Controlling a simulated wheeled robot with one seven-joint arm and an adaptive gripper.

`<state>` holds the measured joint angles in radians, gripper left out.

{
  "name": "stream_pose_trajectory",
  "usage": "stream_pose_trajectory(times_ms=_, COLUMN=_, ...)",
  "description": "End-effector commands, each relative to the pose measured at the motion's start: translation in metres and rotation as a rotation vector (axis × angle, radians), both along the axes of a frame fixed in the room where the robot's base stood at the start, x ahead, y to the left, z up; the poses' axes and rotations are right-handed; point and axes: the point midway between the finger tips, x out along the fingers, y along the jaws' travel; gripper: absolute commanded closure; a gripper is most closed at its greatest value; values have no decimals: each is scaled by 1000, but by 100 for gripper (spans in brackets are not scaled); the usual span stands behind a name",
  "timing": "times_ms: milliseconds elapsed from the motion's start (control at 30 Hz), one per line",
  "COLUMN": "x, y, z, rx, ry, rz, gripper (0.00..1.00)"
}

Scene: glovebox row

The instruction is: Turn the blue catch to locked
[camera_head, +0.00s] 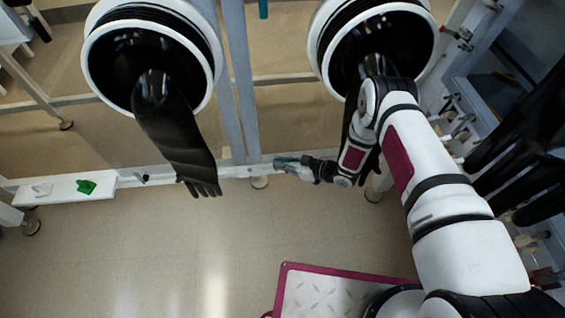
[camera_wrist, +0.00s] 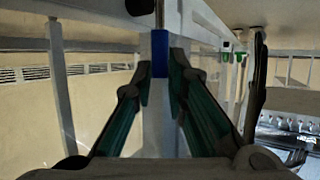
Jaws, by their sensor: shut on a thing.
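The blue catch (camera_wrist: 159,52) is an upright blue piece in the wrist view, in front of a grey post. My gripper (camera_wrist: 160,72) has its two green-padded fingers on either side of it, closed against it. In the head view my gripper (camera_head: 284,162) reaches left to the white rail at the foot of the grey post. The catch cannot be made out there. I cannot tell from these frames whether the catch stands at locked.
Two round glove ports (camera_head: 112,68) (camera_head: 335,55) hang above, with black gloves; the left glove (camera_head: 180,145) dangles left of my gripper. A white shelf (camera_head: 65,196) at left bears a green piece (camera_head: 86,187). More black gloves (camera_head: 515,140) are at right.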

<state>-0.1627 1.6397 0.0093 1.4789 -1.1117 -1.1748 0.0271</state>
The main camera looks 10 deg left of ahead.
Motion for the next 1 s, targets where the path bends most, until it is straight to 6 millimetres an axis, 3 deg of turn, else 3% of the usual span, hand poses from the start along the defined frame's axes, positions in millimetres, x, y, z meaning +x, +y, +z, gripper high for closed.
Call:
stream_pose_trajectory(times_ms=133, x=2, y=-2, z=-1, rx=-4, ry=0, rz=-5, gripper=100)
stream_pose_trajectory(times_ms=167, x=2, y=-2, z=-1, rx=-4, ry=0, rz=-5, gripper=84)
stream_pose_trajectory(times_ms=200, x=2, y=-2, z=-1, rx=-4, ry=0, rz=-5, gripper=78)
stream_pose_trajectory(times_ms=567, x=0, y=-4, z=0, rx=-4, ry=1, rz=-4, gripper=78)
stream_pose_trajectory(times_ms=733, x=-5, y=-23, z=8, rx=-3, ry=2, rz=-5, gripper=78)
stream_pose_trajectory(times_ms=1000, x=-20, y=-72, z=28, rx=-4, ry=1, rz=-6, gripper=78)
